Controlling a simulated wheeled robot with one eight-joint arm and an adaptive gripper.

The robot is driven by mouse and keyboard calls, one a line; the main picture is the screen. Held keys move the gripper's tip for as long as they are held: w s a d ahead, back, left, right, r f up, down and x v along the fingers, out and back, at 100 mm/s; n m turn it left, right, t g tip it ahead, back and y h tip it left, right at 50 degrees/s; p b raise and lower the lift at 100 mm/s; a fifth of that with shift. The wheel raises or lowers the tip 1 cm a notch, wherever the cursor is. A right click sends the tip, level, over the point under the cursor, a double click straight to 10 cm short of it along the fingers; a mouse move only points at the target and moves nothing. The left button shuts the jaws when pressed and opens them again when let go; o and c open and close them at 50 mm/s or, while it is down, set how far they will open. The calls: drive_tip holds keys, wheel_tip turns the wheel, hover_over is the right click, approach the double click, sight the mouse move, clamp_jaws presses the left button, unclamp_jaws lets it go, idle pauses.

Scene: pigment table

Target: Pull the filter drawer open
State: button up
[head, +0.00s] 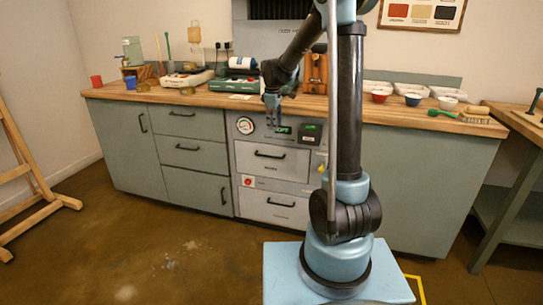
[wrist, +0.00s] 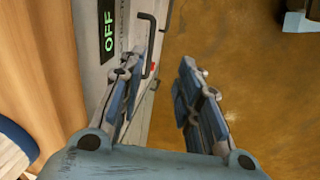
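A grey unit in the cabinet front has two drawers, an upper one (head: 270,169) and a lower one (head: 275,215). Both look shut; their labels are too small to tell which is the filter drawer. The upper drawer has a dark bar handle (head: 270,155). My gripper (head: 273,127) points down in front of the unit's panel, above that handle. In the wrist view, my gripper (wrist: 163,62) is open and empty. A dark bar handle (wrist: 152,45) shows beyond the fingertips, nearer the left finger; contact is not visible.
A green display reading OFF (wrist: 108,30) is left of the fingers in the wrist view. The panel has a round gauge (head: 245,126); a red button (head: 248,181) sits lower. The wooden worktop (head: 200,97) overhangs above.

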drive_tip(key=w+a+f+n, duration=0.1)
drive_tip(key=w+a+f, duration=0.1)
drive_tip(key=w, duration=0.1)
approach(272, 153)
drive_tip(key=f, duration=0.2)
drive_tip(key=s+f, duration=0.1)
drive_tip(key=f, duration=0.2)
drive_tip(key=s+f, duration=0.1)
drive_tip(key=f, duration=0.1)
drive_tip(key=shift+d+f, duration=0.1)
drive_tip(key=shift+f, duration=0.25)
drive_tip(key=shift+c, duration=0.5)
clamp_jaws()
